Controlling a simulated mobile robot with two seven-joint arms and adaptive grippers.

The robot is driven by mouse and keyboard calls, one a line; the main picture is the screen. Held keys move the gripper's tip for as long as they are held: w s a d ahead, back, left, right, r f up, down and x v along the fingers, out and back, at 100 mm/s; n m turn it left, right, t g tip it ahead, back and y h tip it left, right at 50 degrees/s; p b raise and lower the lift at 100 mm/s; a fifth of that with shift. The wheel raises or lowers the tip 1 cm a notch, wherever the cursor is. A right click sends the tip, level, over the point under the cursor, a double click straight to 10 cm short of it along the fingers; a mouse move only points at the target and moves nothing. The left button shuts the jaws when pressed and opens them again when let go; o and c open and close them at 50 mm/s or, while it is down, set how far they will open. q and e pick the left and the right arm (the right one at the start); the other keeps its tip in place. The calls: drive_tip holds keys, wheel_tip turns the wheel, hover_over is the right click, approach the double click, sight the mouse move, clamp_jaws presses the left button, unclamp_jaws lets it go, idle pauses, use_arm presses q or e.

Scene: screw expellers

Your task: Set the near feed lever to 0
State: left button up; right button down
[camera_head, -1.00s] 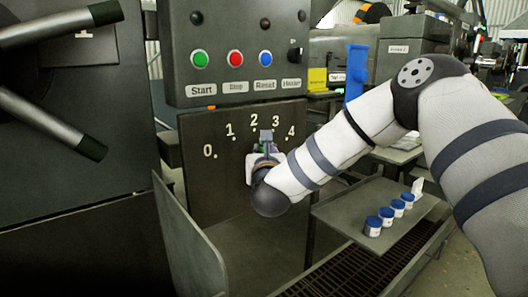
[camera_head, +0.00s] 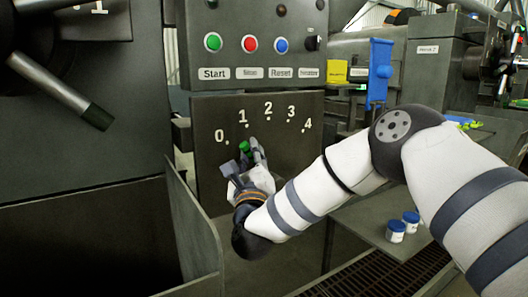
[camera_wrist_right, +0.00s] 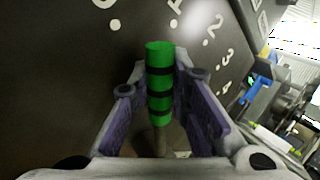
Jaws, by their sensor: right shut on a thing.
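The near feed lever has a green grip with black bands (camera_wrist_right: 160,85); its green end (camera_head: 245,148) also shows in the head view, just below the 1 and right of the 0. My right gripper (camera_head: 246,160) is around this grip and shut on it, with one finger on each side in the wrist view. The dark scale panel (camera_head: 285,145) carries white marks 0 to 4 in an arc. The lever's pivot is hidden behind my gripper and wrist. My left gripper is not in view.
A control box (camera_head: 265,90) with green, red and blue buttons hangs above the scale. A dark metal side plate (camera_head: 200,235) stands left of my right wrist. Blue-lidded jars (camera_head: 395,231) sit on a shelf at right. A spoked handle (camera_head: 60,90) juts in at upper left.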

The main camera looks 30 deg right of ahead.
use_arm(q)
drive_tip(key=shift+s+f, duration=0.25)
use_arm(e)
drive_tip(key=shift+a+f+n+t+y, duration=0.35)
drive_tip(key=shift+a+f+n, duration=0.2)
drive_tip(key=shift+n, duration=0.35)
drive_tip(key=c, duration=1.8)
unclamp_jaws()
drive_tip(key=shift+s, duration=0.1)
drive_tip(key=v, duration=0.7)
drive_tip(key=shift+s+a+f, duration=0.1)
drive_tip(key=shift+s+f, duration=0.05)
drive_tip(key=shift+f, duration=0.05)
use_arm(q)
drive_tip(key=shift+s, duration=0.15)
